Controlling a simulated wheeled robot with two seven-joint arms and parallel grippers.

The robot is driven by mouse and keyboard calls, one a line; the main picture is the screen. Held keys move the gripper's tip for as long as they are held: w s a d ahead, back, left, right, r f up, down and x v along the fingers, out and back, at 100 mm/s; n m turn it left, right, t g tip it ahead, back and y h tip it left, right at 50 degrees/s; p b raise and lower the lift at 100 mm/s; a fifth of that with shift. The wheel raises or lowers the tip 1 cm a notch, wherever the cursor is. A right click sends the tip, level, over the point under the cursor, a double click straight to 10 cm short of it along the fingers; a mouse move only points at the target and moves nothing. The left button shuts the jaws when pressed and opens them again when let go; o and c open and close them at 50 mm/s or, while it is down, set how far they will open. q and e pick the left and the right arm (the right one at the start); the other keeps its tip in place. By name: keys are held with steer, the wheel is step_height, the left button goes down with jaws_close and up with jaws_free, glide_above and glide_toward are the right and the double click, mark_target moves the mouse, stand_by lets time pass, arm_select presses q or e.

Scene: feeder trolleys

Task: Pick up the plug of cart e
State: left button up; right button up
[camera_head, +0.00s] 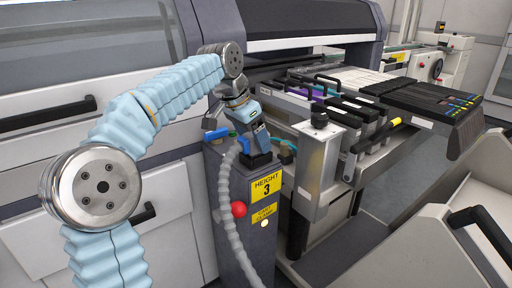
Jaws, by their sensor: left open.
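My left arm comes in from the left, and its gripper (252,124) points down over the top of a dark grey post (232,190). The gripper is open. Right below it a black plug-like block (258,160) sits upright on the post top, beside a grey corrugated hose (223,205). The fingers are at the block's upper end and partly hide it; I cannot tell whether they touch it. No letter marking cart e is readable. My right gripper is not in view.
A metal bracket (316,165) and a feeder trolley with black feeders (425,100) stand close on the right. Grey machine panels (80,70) rise behind my arm.

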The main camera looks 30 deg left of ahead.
arm_select(q)
steer(key=shift+w+d+f, duration=0.1)
steer(key=shift+w+f, duration=0.05)
steer(key=shift+f, duration=0.35)
steer(key=shift+c, duration=0.2)
jaws_close()
steer(key=shift+r, duration=0.15)
